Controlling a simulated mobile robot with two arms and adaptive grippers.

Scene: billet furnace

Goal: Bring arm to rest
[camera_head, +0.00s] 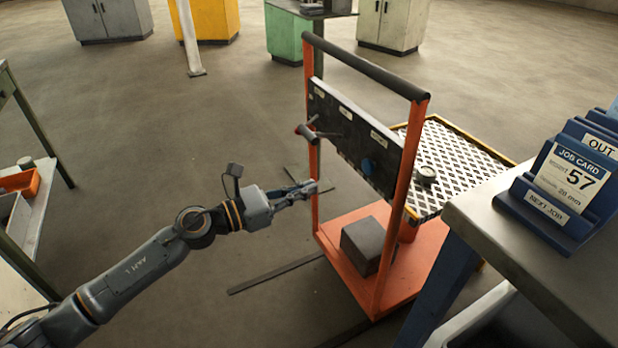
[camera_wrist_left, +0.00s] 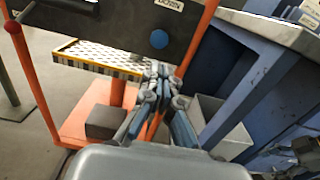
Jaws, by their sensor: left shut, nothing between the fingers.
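My left arm comes in from the lower left in the head view, and its gripper (camera_head: 305,189) is shut and empty. It is held in the air in front of the left post of the orange cart (camera_head: 400,165). The gripper also shows in the left wrist view (camera_wrist_left: 160,72), with its fingertips together in front of the cart's frame. I cannot tell from these views whether the fingertips touch the cart.
The cart carries a black panel (camera_head: 352,140) with a blue knob (camera_head: 367,166) and a dark block (camera_head: 363,245) on its base. A workbench (camera_head: 545,265) with job card holders (camera_head: 570,180) stands right. A shelf with an orange bin (camera_head: 22,181) stands left.

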